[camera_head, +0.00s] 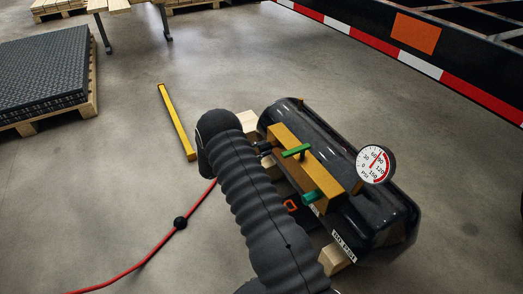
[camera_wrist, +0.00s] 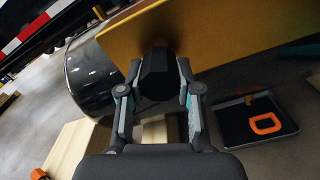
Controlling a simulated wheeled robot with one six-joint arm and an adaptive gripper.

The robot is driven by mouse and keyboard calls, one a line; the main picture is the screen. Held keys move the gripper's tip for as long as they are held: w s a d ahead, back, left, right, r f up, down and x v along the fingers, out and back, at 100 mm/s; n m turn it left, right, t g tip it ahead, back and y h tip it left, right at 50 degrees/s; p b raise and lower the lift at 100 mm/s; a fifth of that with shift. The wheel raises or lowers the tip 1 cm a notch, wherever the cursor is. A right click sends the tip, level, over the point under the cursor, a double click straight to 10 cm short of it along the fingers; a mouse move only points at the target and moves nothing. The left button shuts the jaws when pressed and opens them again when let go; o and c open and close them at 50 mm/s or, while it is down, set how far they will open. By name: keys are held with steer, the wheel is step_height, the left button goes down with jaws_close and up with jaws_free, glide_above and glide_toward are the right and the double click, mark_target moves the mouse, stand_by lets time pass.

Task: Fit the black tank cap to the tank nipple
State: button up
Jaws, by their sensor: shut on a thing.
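The black tank cap (camera_wrist: 157,76) is a dark faceted piece between the two fingers of my gripper (camera_wrist: 158,84) in the wrist view. My gripper is shut on it. The cap is right in front of the yellow block (camera_wrist: 215,30) on the tank; I cannot tell whether it touches. The tank nipple is not visible, perhaps hidden behind the cap. In the head view, the glossy black tank (camera_head: 385,215) lies on wooden supports, with the yellow block (camera_head: 320,178) along its side. My gripper (camera_head: 264,148) is at the block's left face, mostly hidden by my arm.
The block carries a green lever (camera_head: 296,151) and a green fitting (camera_head: 309,196). A round gauge (camera_head: 375,163) sits on the tank. A black tray (camera_wrist: 284,133) holds an orange ring (camera_wrist: 265,124). A red hose (camera_head: 140,263) and yellow bar (camera_head: 177,122) lie on open floor, left.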

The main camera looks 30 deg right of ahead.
steer(key=shift+d, duration=0.25)
steer(key=o, duration=1.1)
steer(key=shift+o, duration=0.2)
steer(key=shift+a, duration=0.15)
steer(key=a, duration=1.1)
steer(key=shift+s+a, duration=0.2)
steer(key=shift+a, duration=0.15)
